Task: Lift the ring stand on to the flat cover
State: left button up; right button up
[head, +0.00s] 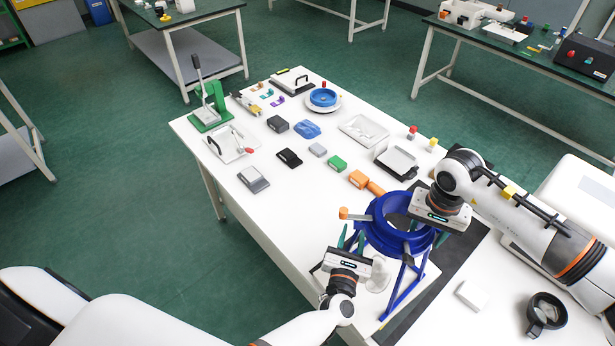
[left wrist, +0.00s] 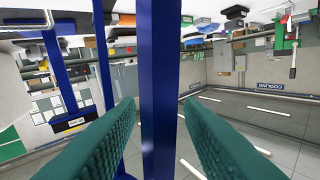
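The ring stand (head: 373,236), a blue ring on slanting blue legs, stands upright at the near right end of the white table. My left gripper (head: 351,239) is at its left side with fingers apart. In the left wrist view a blue leg (left wrist: 160,80) runs between the two green fingers; I cannot tell whether they touch it. My right gripper (head: 431,213) is over the ring's right side and hides part of it. Its fingers look apart. A flat white surface (head: 440,318) lies right of a dark strip; I cannot tell if this is the flat cover.
A white square block (head: 471,295) and a black round holder (head: 546,314) are on the white surface at right. A pale object (head: 378,276) stands beneath the ring.

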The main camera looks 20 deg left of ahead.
pick_arm(q)
jog(key=o, duration=0.6)
jog(key=shift+f, duration=0.1)
pick_arm(e)
jog(key=shift+f, duration=0.1)
pick_arm(q)
jog(key=shift+f, duration=0.1)
pick_arm(e)
jog(key=shift+o, duration=0.5)
jog(key=shift+f, duration=0.1)
jog(key=o, duration=0.4)
jog(key=shift+o, duration=0.2)
pick_arm(q)
jog(key=shift+o, duration=0.2)
jog(key=o, duration=0.8)
